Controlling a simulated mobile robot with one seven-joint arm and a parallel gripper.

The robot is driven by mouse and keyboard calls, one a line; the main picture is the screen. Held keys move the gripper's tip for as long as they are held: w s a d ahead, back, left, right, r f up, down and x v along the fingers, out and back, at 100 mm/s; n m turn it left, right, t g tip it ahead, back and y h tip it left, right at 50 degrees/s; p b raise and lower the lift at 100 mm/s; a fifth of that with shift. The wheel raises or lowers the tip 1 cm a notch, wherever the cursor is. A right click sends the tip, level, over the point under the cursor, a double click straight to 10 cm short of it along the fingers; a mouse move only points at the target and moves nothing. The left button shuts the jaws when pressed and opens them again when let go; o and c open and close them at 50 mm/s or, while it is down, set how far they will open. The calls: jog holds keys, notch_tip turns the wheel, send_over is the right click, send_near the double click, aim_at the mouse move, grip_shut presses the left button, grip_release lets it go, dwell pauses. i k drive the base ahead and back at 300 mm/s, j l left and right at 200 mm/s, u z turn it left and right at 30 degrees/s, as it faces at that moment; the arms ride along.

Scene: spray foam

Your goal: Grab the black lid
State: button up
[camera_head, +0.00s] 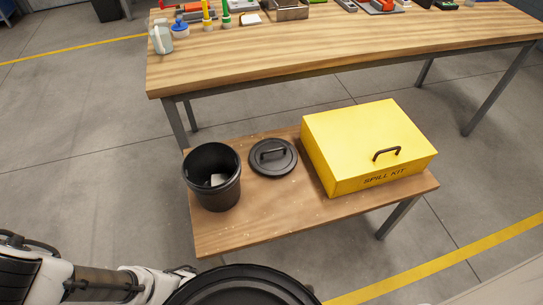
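The black lid (273,157) is round with a raised bar handle on top. It lies flat, handle up, on the low wooden table, between the black bin and the yellow box. The open black bin (213,178) stands upright to its left, with something pale inside. My gripper cannot be made out. Part of my arm shows along the bottom left edge, well short of the lid.
The low wooden table (250,225) has clear surface in front of the lid. A yellow spill kit box (367,145) with a dark handle stands close to the lid's right. A taller workbench (330,50) behind carries bottles, tools and a metal tray.

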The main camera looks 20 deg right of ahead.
aim_at(270, 157)
jog(key=i+j+z, duration=0.35)
jog(key=j, duration=0.2)
jog(key=i+j+z, duration=0.2)
jog(key=j+z, duration=0.2)
jog(key=j, duration=0.25)
